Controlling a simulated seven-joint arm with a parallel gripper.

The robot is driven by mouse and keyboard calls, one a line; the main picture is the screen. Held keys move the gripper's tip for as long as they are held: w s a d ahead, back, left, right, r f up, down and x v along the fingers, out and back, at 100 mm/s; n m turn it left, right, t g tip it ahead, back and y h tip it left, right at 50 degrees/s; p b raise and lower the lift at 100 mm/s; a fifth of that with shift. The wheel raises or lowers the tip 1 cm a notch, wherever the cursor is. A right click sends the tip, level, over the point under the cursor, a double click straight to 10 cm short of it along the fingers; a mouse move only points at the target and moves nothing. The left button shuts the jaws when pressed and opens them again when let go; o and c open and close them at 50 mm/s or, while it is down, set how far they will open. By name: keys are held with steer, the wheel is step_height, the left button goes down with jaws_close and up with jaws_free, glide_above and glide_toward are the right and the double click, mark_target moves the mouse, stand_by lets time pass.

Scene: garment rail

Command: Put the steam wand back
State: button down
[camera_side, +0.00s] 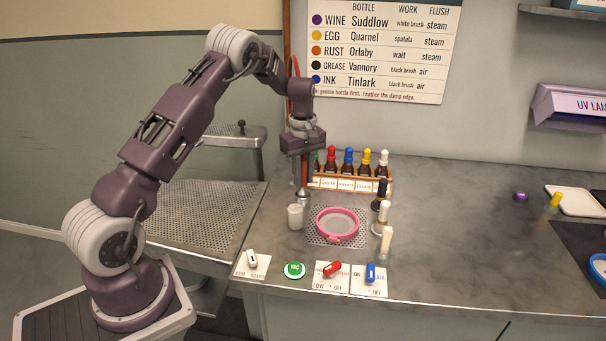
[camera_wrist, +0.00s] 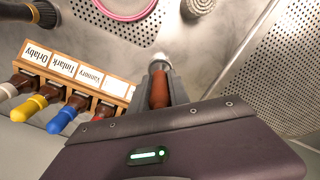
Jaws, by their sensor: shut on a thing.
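My gripper (camera_side: 302,181) points down over the bench, left of the bottle rack. It is shut on the steam wand, whose red-brown handle (camera_wrist: 159,90) shows between the fingers in the wrist view. A pale tip shows beyond the handle there. In the side view, a small metal piece (camera_side: 303,196) shows just below my fingers, close above or at the bench; I cannot tell whether it touches. I cannot make out a holder for the wand.
The bottle rack (camera_side: 350,184) stands right of my gripper. Switches and a green button (camera_side: 294,270) line the front edge.

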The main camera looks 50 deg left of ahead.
mark_target(303, 158)
steer(key=c, duration=0.8)
jaws_free()
steer(key=shift+c, duration=0.2)
steer(key=shift+r, duration=0.1)
steer(key=shift+r, duration=3.7)
